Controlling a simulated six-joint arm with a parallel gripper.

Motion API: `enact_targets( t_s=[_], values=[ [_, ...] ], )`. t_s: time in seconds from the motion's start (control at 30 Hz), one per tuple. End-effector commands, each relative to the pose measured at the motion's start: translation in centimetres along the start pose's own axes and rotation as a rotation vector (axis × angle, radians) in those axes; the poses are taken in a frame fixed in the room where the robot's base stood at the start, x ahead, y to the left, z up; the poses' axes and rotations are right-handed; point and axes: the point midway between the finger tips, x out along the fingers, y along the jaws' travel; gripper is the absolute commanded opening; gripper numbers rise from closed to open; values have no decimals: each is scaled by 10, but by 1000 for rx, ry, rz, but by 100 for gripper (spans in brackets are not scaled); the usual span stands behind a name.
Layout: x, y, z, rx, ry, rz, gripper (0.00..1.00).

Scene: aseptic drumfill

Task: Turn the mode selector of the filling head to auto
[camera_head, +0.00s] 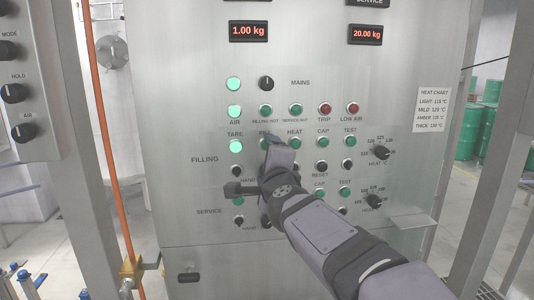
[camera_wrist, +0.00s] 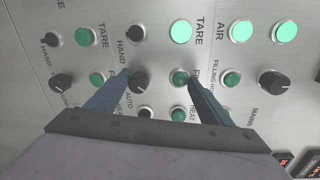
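The filling mode selector (camera_wrist: 139,82) is a black round knob in the wrist view, with the printed labels HAND and AUTO near it. Its pointer is too small to read. In the head view it is hidden behind my gripper. My gripper (camera_wrist: 158,74) is open and empty. The selector lies between the fingers, nearer the left one. I cannot tell whether either finger touches the panel. My gripper also shows in the head view (camera_head: 250,165), in front of the FILLING row.
The service selector (camera_wrist: 60,82) lies farther left in the wrist view. The MAINS knob (camera_head: 266,83) is above. Lit TARE (camera_head: 236,146) and AIR (camera_head: 235,111) lamps sit close by. Heat knobs (camera_head: 381,152) are at right. An orange pipe (camera_head: 107,150) runs at left.

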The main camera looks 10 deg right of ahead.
Motion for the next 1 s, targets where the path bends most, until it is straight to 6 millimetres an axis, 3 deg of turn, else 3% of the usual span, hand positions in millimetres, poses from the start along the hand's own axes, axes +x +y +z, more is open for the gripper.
enact_targets(
  t_s=[0.03,0.3,0.57,0.6,0.77,0.8,0.9,1.0],
  values=[
    [-10,-64,10,1,-12,-100,57],
    [-10,-72,11,-4,-12,-100,57],
    [-10,-72,11,-4,-12,-100,57],
    [-3,-10,1,-20,6,13,57],
    [-3,-9,1,-18,5,14,57],
    [-3,-8,1,-18,5,15,68],
    [-3,-8,0,-36,9,16,45],
    [-6,-6,-4,-112,24,17,43]
  ],
)
